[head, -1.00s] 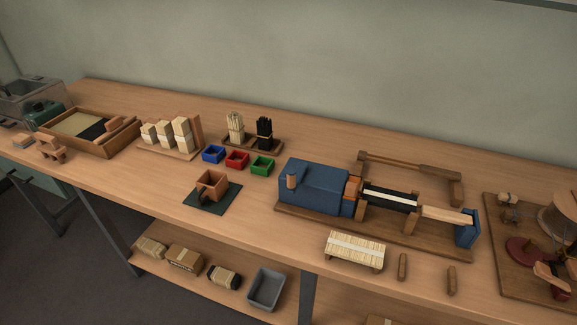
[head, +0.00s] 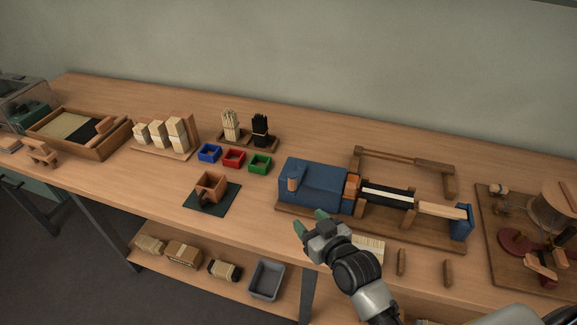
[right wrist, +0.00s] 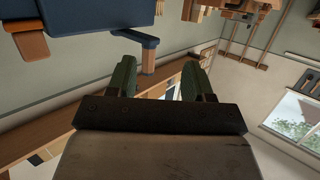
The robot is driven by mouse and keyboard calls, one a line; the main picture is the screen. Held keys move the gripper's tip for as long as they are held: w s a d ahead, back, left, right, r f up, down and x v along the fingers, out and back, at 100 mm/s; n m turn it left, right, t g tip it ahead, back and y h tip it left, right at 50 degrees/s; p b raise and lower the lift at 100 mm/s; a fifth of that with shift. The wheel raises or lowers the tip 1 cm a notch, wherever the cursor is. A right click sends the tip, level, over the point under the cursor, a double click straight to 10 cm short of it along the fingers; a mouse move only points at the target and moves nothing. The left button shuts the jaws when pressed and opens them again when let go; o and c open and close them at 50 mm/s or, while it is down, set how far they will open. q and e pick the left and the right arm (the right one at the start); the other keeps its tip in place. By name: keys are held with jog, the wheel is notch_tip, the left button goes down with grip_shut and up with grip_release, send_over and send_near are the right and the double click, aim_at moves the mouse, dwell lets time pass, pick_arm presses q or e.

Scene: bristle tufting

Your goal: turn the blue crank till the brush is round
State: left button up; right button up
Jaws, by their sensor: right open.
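The machine on the bench has a blue housing (head: 322,180). A wooden crank handle (head: 293,178) stands at its left end. In the right wrist view the blue crank arm (right wrist: 132,36) carries this wooden handle (right wrist: 148,58), which appears between the fingertips; I cannot tell how far beyond them it is. The brush (head: 386,195), a dark strip with a pale band, lies along the middle of the machine; its roundness is too small to judge. My right gripper (head: 310,222) is open and empty, in front of the housing and below the handle in the picture. My left gripper is out of view.
A brown clamp on a dark mat (head: 211,190) is left of my right gripper. Blue, red (head: 233,158) and green (head: 260,163) boxes stand behind it. My right arm partly hides a pale bundle (head: 370,247). Two wooden pegs (head: 401,262) lie right of it.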

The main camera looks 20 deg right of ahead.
jog(key=w+r+t, duration=0.3)
jog(key=r, duration=0.2)
jog(key=p, duration=0.2)
send_over(297, 171)
jog(key=s+a, duration=0.4)
jog(key=shift+d+r, duration=0.1)
jog(key=shift+d, duration=0.15)
jog(key=shift+b, duration=0.3)
grip_shut()
